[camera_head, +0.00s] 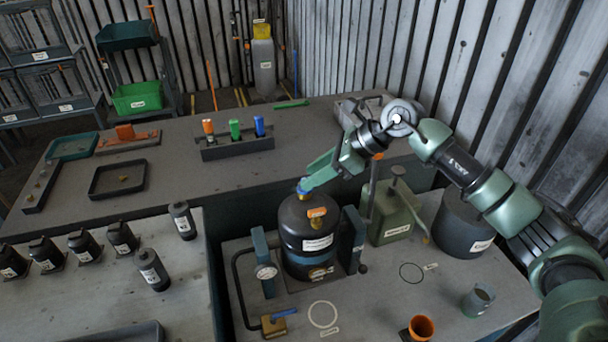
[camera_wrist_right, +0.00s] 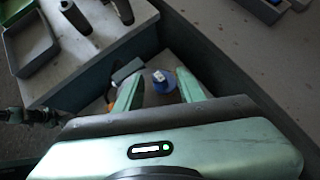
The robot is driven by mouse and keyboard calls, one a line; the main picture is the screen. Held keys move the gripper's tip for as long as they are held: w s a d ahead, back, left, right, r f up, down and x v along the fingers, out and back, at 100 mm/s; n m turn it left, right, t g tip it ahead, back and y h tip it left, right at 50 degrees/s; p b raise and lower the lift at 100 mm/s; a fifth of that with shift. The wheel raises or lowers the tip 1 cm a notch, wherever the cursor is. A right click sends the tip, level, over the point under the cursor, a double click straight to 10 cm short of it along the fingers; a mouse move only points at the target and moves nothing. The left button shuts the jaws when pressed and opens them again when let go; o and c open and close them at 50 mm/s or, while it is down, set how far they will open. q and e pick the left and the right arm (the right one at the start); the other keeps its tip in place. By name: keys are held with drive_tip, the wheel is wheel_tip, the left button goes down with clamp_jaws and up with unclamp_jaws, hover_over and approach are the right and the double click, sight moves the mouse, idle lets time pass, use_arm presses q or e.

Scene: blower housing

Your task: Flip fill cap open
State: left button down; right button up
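The black tank (camera_head: 308,240) stands upright between two dark blue posts on the right-hand bench. A small blue cap (camera_head: 303,187) with a brass-coloured base sits on its top, partly hidden by my right gripper (camera_head: 312,182). An orange tag (camera_head: 317,212) is on the tank in front of the cap. In the right wrist view my right gripper (camera_wrist_right: 159,86) has its two green fingers spread. The blue cap (camera_wrist_right: 162,80), with a pale top piece, shows between the fingertips with gaps at its sides. My left gripper is not in view.
A gauge (camera_head: 266,272) and a bent black pipe flank the tank on the left. A green can (camera_head: 388,212) and a dark drum (camera_head: 461,224) stand to its right. An orange cup (camera_head: 421,327) is in front. The back bench carries a rack of coloured bottles (camera_head: 237,147).

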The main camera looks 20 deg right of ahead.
drive_tip(key=shift+p+x, duration=0.3)
drive_tip(key=shift+x, duration=1.25)
clamp_jaws()
drive_tip(key=shift+r, duration=0.1)
